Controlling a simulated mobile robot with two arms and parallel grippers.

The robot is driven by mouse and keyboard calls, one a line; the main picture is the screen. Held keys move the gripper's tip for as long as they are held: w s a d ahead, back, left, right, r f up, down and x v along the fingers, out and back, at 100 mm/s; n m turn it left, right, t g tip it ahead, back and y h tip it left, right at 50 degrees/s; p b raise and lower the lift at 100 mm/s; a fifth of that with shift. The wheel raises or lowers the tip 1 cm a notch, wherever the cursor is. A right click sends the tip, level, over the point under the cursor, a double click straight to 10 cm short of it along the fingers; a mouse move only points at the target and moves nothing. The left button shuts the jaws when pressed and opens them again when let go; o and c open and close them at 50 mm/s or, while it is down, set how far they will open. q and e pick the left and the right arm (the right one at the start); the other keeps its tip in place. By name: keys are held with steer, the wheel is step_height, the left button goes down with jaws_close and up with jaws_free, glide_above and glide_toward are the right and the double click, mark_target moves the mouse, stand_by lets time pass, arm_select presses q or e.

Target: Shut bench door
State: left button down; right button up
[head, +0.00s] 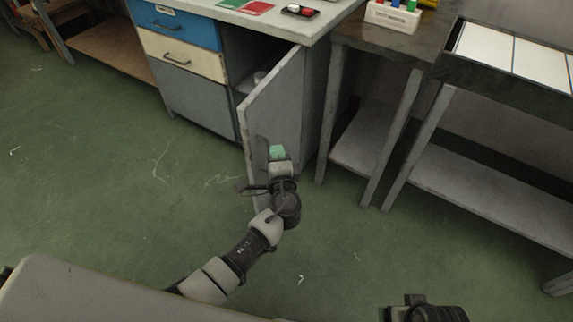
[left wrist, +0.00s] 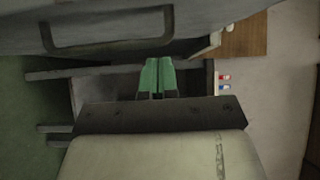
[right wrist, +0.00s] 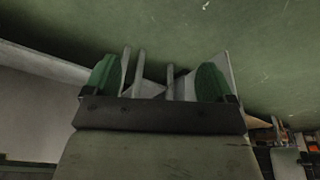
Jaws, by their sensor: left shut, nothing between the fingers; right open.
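The bench door (head: 278,105) is a grey panel under the workbench. It stands open, swung out toward me, and the dark cabinet opening (head: 240,50) shows to its left. My left gripper (head: 277,153) has green fingertips and is shut and empty. In the head view it overlaps the lower part of the door; I cannot tell whether it touches. The left wrist view shows the shut fingers (left wrist: 158,78) below a close grey surface with a dark rectangular outline, seemingly the door. My right gripper (right wrist: 158,80) is open and empty, away from the door.
The cabinet has a blue drawer (head: 178,26) and a cream drawer (head: 182,55) left of the opening. A table with a lower shelf (head: 365,145) stands close right of the door, and another rack (head: 490,190) further right. The green floor (head: 130,180) is clear at left.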

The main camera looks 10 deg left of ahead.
arm_select(q)
steer(key=shift+w+a, duration=0.25)
steer(key=shift+a, duration=0.3)
arm_select(e)
steer(key=shift+f, duration=0.3)
